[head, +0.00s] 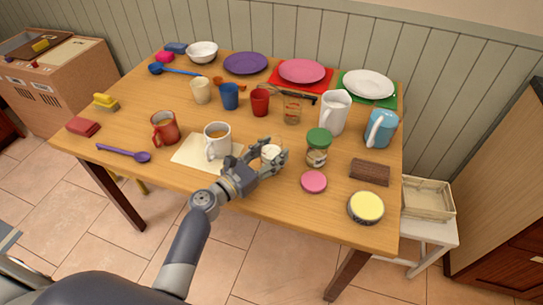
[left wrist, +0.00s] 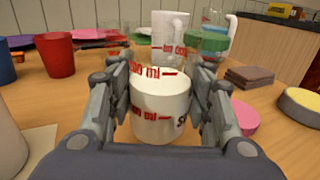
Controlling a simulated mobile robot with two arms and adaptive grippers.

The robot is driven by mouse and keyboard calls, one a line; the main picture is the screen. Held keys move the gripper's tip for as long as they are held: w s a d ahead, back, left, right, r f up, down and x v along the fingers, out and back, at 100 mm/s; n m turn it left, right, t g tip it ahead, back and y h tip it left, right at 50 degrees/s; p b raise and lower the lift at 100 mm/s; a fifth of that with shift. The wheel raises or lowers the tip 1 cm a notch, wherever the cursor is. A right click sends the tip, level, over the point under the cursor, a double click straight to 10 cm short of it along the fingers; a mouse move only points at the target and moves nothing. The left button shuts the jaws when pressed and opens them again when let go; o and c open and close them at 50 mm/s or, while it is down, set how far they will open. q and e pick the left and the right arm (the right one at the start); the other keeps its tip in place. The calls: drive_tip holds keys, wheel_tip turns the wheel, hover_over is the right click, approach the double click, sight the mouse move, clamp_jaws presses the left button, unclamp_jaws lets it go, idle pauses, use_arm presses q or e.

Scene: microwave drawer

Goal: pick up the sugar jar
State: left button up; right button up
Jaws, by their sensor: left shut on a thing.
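A small white jar, which I take for the sugar jar (head: 271,152), stands at the front of the wooden table, just right of a white mug. In the left wrist view the sugar jar (left wrist: 162,100) is upright between my fingers, with red markings and part of a dark letter on its side. My left gripper (head: 272,158) is shut on it from the front; the fingers also show on both sides of it in the left wrist view (left wrist: 165,105). Whether its base touches the table, I cannot tell. My right gripper is not in view.
A green-lidded jar (head: 318,148) stands close on the right, with a pink disc (head: 313,182) before it. The white mug (head: 217,141) stands on a cream mat (head: 190,153) at left. A glass with markings (head: 292,109) and white pitcher (head: 335,112) stand behind.

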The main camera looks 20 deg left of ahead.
use_arm(q)
drive_tip(key=s+r+b, duration=0.1)
drive_tip(key=s+r, duration=0.1)
drive_tip(key=s, duration=1.4)
drive_tip(key=shift+a+r+b, duration=0.25)
drive_tip(key=shift+b, duration=0.05)
